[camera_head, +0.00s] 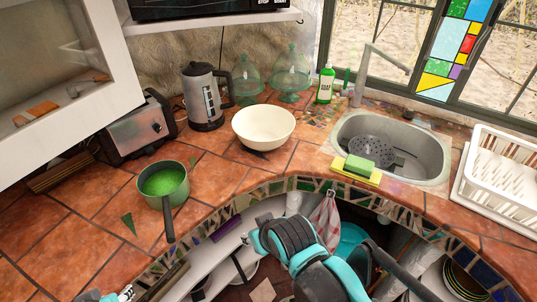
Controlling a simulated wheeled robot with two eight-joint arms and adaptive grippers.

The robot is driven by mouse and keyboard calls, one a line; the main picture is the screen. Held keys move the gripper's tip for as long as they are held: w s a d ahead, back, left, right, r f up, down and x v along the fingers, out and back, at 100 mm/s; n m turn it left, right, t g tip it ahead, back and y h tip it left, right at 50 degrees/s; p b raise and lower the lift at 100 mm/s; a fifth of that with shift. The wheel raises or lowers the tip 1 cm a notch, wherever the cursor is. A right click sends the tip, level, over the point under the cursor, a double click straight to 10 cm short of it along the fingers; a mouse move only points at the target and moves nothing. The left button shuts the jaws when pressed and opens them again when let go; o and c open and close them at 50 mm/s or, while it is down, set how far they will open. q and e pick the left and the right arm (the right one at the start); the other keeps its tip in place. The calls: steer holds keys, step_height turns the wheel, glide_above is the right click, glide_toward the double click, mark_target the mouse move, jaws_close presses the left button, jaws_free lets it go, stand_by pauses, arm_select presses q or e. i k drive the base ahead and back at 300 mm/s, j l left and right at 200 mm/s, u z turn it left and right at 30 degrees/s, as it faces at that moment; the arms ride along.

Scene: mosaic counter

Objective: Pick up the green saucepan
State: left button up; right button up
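The green saucepan (163,183) stands upright on the terracotta-tiled counter at the left. Its inside is bright green, and its dark handle points toward the front edge of the counter. Nothing is touching it. Only a small turquoise and white part of my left arm shows at the bottom left, below the saucepan's handle, and no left fingers can be made out. A dark and turquoise part of my other arm rises at the bottom middle, in front of the counter and to the right of the saucepan. Its gripper fingers do not show.
A toaster (140,130) and kettle (203,98) stand behind the saucepan. A cream bowl (263,124) is to its right. Farther right are the sink (425,150), a sponge (358,166) and a white dish rack (500,180). Tiles around the saucepan are mostly clear.

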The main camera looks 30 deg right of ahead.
mark_target(163, 186)
steer(key=k+z, duration=0.1)
steer(key=z, duration=0.95)
steer(key=i+j+z, duration=0.1)
steer(key=z, duration=0.75)
steer(key=u, duration=1.9)
steer(key=k+j+u, duration=0.35)
steer(key=k+j, duration=0.1)
steer(key=k, duration=0.05)
